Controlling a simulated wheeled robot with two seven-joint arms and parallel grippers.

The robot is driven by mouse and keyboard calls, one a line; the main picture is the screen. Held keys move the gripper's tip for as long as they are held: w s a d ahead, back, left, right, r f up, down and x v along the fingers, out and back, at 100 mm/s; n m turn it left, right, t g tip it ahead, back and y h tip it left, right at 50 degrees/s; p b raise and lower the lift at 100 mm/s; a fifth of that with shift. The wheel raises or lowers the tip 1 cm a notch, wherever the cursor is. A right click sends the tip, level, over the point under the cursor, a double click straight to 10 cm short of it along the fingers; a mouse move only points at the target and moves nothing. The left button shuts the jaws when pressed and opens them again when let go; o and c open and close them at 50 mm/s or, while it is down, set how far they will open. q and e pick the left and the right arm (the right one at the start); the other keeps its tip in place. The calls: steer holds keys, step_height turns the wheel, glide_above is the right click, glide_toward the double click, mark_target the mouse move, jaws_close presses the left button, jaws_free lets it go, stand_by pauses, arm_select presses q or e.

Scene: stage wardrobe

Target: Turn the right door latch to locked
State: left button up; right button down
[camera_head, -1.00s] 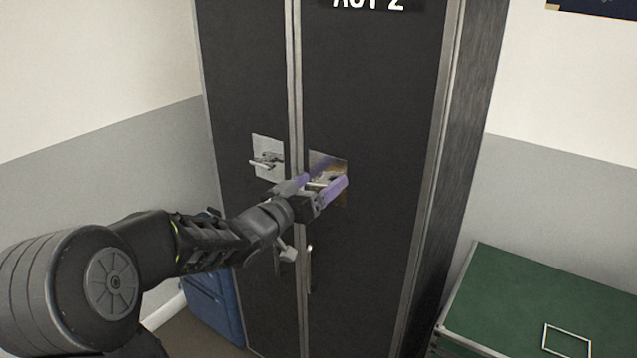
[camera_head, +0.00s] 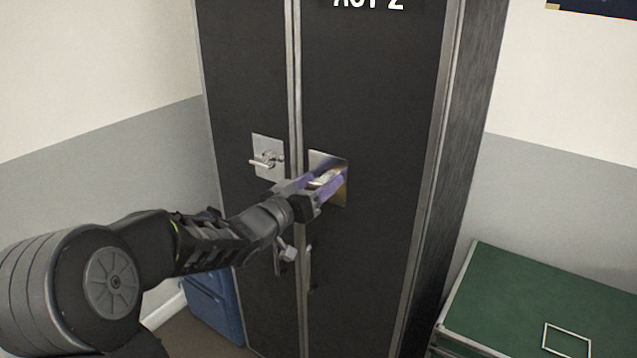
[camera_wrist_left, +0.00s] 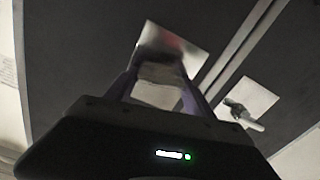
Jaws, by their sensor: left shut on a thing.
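The right door latch sits on a square metal plate (camera_head: 341,188) on the right door (camera_head: 375,110) of a dark wardrobe. My left gripper (camera_head: 328,182), with purple fingers, is shut on the pale latch handle (camera_head: 322,179). The fingers and hand hide part of the handle and plate, so its exact angle is hard to tell. In the left wrist view the handle (camera_wrist_left: 157,92) lies between the two fingers, in front of the plate (camera_wrist_left: 178,45). The left door latch (camera_head: 266,161) is on its own plate, apart from the gripper. My right gripper is not in view.
Upright door handles (camera_head: 309,265) are below the latches, near the door seam. A blue case (camera_head: 213,305) stands on the floor at lower left. A green-topped case (camera_head: 540,295) stands at lower right. Free space lies before the right door.

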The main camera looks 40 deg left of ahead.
arm_select(q)
steer(key=m+b, duration=0.2)
steer(key=shift+d+f+b, duration=0.1)
steer(key=shift+f+b, duration=0.1)
steer(key=shift+b, duration=0.2)
steer(key=shift+r+m, duration=0.1)
steer(key=shift+m, duration=0.3)
steer(key=shift+r, duration=0.1)
steer(key=o, duration=1.4)
steer(key=shift+s, duration=0.1)
steer(key=s, duration=0.7)
steer(key=shift+s, duration=0.3)
